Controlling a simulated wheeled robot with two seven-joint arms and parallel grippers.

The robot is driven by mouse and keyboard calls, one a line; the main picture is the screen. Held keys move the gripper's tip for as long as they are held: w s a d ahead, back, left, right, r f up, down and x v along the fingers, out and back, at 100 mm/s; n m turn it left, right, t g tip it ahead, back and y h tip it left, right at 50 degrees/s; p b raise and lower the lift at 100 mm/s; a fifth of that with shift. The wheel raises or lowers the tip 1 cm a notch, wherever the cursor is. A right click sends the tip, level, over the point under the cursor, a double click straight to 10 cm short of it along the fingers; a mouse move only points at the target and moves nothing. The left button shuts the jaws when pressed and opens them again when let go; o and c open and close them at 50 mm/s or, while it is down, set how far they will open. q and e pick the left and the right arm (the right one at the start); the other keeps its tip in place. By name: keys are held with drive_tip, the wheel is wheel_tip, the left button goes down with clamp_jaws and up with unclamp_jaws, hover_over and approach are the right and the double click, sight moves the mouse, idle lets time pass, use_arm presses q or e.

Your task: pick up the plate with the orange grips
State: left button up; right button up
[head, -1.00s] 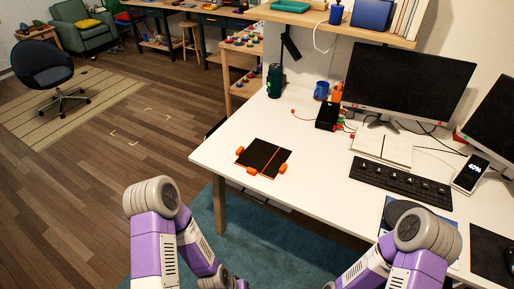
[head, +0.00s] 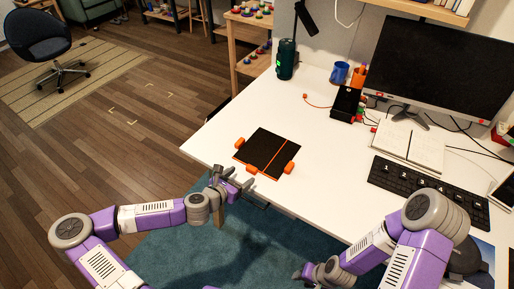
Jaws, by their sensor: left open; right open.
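The plate (head: 261,148) is a flat black square with an orange line across it and orange grips (head: 289,167) around its edges. It lies flat on the white desk near the left front edge. My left gripper (head: 232,182) is open and empty at the desk's front edge, just in front of the plate and close to its near orange grip (head: 251,169). I cannot tell whether it touches. My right gripper (head: 302,273) is low in front of the desk, over the blue rug, well apart from the plate. Its fingers are small in view.
The white desk (head: 215,140) is clear around the plate. A dark green cylinder (head: 286,58), a blue mug (head: 340,72), a black box (head: 346,103), an open notebook (head: 408,146), a keyboard (head: 425,190) and a monitor (head: 440,70) stand further back and right.

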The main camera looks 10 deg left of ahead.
use_arm(q)
drive_tip(key=b+x, duration=0.3)
drive_tip(key=x, duration=0.3)
drive_tip(key=shift+a+f, duration=0.1)
drive_tip(key=shift+f, duration=0.15)
drive_tip(key=shift+w+d+f, duration=0.15)
drive_tip(key=shift+w+d, duration=0.05)
drive_tip(key=shift+w, duration=0.3)
drive_tip(key=c, duration=1.4)
wheel_tip(320, 180, up, 10)
drive_tip(key=p, duration=0.4)
wheel_tip(320, 180, up, 8)
drive_tip(key=n+y+p, duration=0.2)
drive_tip(key=n+y, duration=0.2)
hover_over(251, 169)
drive_tip(key=s+a, duration=0.2)
drive_tip(key=shift+s+t+y, duration=0.1)
drive_tip(key=shift+t+y, duration=0.3)
drive_tip(key=shift+t, duration=0.1)
